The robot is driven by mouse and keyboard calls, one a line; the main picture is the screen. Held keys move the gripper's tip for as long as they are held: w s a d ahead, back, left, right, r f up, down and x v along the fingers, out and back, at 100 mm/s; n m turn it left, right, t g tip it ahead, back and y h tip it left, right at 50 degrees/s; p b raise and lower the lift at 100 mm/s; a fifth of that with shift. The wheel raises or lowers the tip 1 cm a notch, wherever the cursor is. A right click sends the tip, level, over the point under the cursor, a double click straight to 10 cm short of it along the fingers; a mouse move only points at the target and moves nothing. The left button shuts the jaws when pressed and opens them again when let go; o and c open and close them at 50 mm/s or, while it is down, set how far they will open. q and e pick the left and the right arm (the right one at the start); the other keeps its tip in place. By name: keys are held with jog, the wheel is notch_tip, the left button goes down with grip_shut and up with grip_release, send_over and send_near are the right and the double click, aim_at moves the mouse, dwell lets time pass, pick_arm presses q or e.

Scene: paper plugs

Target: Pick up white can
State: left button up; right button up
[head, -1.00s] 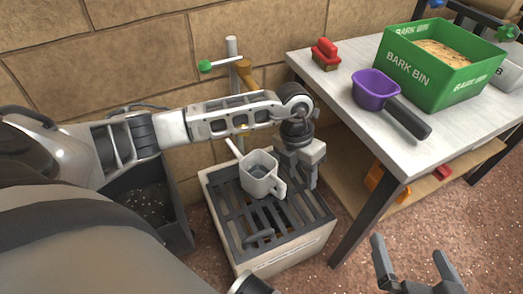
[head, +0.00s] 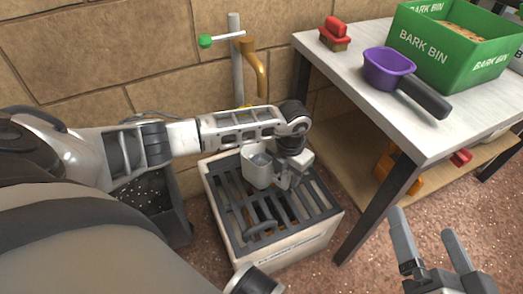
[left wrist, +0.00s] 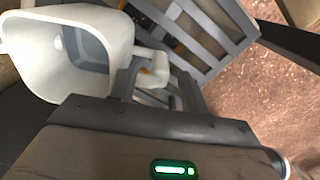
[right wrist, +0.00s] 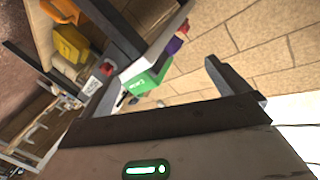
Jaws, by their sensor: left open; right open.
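The white can (head: 258,172) stands upright on the dark slatted grate of a pale box, below the tap. My left gripper (head: 288,180) is open at the can's right side, by its handle. In the left wrist view the can's open mouth (left wrist: 85,45) fills the upper left, and its handle (left wrist: 153,68) shows between the fingers of my left gripper (left wrist: 158,88). I cannot tell whether the fingers touch it. My right gripper (head: 425,238) is open and empty at the lower right, above the floor.
The grated box (head: 285,250) stands beside the table leg (head: 375,210). A brass tap (head: 255,68) is behind it. A dark bin (head: 160,205) is at its left. The table holds a purple scoop (head: 388,70), a red-handled brush (head: 334,35) and a green bark bin (head: 450,55).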

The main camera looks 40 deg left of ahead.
aim_at(285, 181)
pick_arm(q)
notch_tip(285, 181, down, 4)
jog(key=shift+r+b, duration=0.1)
jog(key=shift+b, duration=0.7)
grip_shut()
pick_arm(e)
jog(key=r, duration=0.1)
jog(key=w+r+n+t, duration=0.1)
jog(key=t, duration=0.1)
jog(key=shift+w+d+r+y, duration=0.2)
jog(key=shift+w+r+y, duration=0.1)
jog(key=shift+r+y, duration=0.1)
